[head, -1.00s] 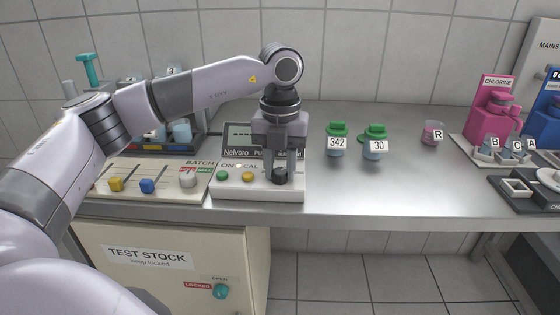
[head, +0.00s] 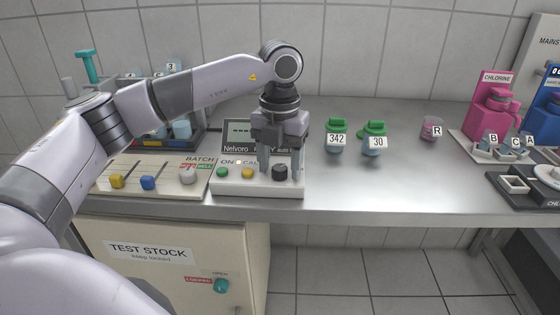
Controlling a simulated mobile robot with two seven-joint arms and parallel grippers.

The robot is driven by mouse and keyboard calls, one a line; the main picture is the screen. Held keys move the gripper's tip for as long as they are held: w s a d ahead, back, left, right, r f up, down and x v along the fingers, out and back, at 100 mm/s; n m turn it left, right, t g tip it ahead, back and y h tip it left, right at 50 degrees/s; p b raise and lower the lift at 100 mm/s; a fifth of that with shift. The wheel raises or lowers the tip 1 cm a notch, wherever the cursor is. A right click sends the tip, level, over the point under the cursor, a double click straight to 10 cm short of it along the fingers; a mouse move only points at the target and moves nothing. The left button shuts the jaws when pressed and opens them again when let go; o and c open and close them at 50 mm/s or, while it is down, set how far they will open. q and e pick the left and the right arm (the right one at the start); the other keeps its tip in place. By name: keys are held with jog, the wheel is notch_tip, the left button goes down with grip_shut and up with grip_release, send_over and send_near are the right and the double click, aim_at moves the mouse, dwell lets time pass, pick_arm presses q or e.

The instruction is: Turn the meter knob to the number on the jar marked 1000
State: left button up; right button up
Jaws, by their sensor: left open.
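The white meter (head: 232,188) stands at the front of the bench, with a dark display (head: 238,132), a green button, a yellow button and a black knob (head: 280,173). My left gripper (head: 280,170) points down at the knob, its fingers open to either side of it. I cannot tell whether they touch it. The knob's pointer and the display reading are too small to read. Two green-lidded jars stand right of the meter, one labelled 342 (head: 336,139) and one labelled 30 (head: 375,143). No label 1000 is legible. My right gripper is out of view.
A slider panel (head: 125,183) adjoins the meter's left side, with a rack of jars behind. A small beaker marked R (head: 432,130) and a pink chlorine dispenser (head: 490,105) stand farther right. The bench right of the meter's front is clear.

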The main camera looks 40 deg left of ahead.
aim_at(281, 167)
pick_arm(q)
notch_tip(281, 167, up, 7)
jog(key=shift+r, duration=0.1)
dwell(0.3)
jog(key=shift+d, duration=0.1)
dwell(0.3)
